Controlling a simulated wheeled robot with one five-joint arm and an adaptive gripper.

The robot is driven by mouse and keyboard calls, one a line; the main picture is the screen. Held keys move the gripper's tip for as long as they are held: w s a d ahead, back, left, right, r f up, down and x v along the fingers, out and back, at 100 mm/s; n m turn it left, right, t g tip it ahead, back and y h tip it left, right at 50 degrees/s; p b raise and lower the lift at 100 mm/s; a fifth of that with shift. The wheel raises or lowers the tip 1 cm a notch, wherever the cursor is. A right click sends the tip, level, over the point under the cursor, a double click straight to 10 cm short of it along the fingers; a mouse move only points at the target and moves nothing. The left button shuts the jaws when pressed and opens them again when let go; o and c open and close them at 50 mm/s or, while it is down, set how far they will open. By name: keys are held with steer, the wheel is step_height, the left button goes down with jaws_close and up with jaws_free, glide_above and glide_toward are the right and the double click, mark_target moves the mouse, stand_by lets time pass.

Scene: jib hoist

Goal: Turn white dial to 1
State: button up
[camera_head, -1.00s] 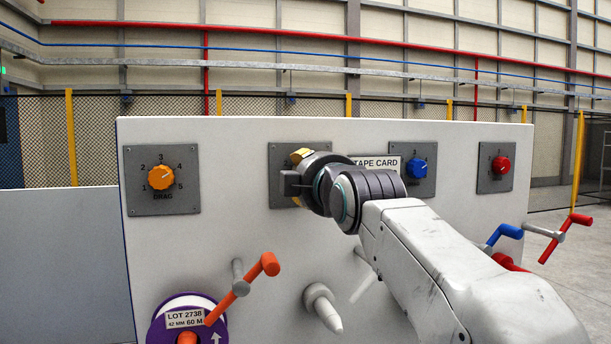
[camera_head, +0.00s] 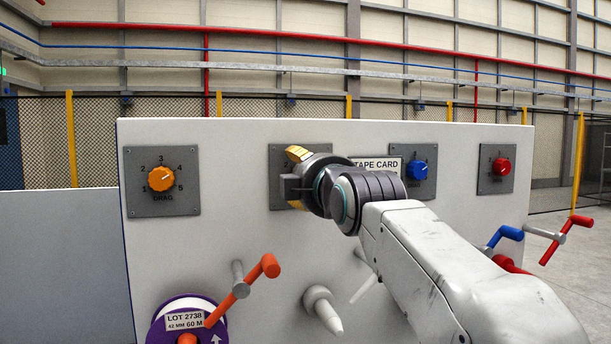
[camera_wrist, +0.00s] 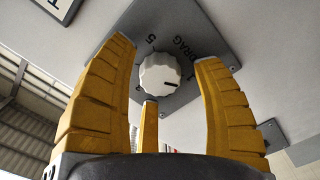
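The white dial (camera_wrist: 160,73) shows in the wrist view on a grey plate (camera_wrist: 196,22) marked DRAG, with 5 and 1 readable beside it. Its dark pointer mark points right and slightly down, a little to the 2 side of the 1. My gripper (camera_wrist: 166,56) has its yellow fingers spread on either side of the dial, with a third finger below. Gaps show between the side fingers and the dial. In the head view, my gripper (camera_head: 293,180) is in front of the second plate (camera_head: 281,160) and hides the dial there.
The upright grey panel (camera_head: 235,235) also carries an orange dial (camera_head: 161,178), a blue dial (camera_head: 417,169) and a red dial (camera_head: 502,166). An orange crank (camera_head: 241,289), a grey cone-shaped peg (camera_head: 322,309) and a purple spool (camera_head: 160,330) stick out below. Blue and red cranks are at right.

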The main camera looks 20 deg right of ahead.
steer(key=s, duration=1.2)
stand_by(0.7)
steer(key=s+f+m+g, duration=0.3)
steer(key=f+m+g, duration=0.6)
steer(key=f, duration=1.5)
steer(key=s+f+m+g, duration=0.2)
steer(key=s+f+g, duration=0.1)
steer(key=s+f, duration=0.6)
steer(key=s+f+m+g, duration=0.1)
steer(key=s+f+g, duration=0.3)
steer(key=s+f, duration=0.55)
step_height(320, 180, up, 12)
steer(key=w+t+p, duration=0.1)
steer(key=w+p, duration=0.1)
steer(key=p, duration=1)
steer(key=shift+f, duration=0.15)
